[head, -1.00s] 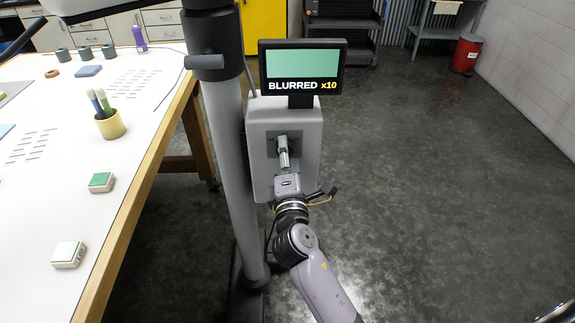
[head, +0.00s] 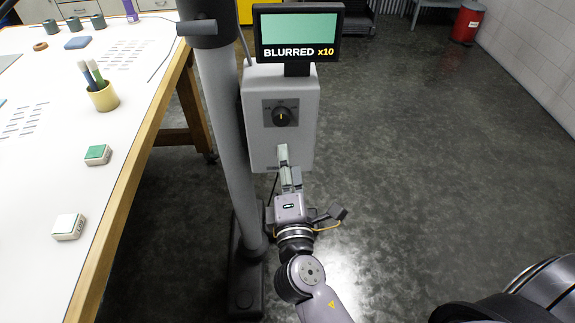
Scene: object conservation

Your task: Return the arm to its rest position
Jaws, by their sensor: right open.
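My right gripper (head: 287,160) is in front of the lower part of the grey control box (head: 257,128), below its knob, and is apart from the knob. It is open, with nothing seen between its fingers. The black knob (head: 282,117) sits on a dark square plate with its pointer mark about vertical. Above the box, a screen (head: 298,32) reads "BLURRED x10". My left gripper is not in view.
A grey upright post (head: 222,130) stands just left of the box. The white worktable (head: 150,100) on the left holds a yellow pen cup (head: 103,97), a green-topped block (head: 97,154) and a white block (head: 69,227). The floor (head: 420,130) to the right is clear.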

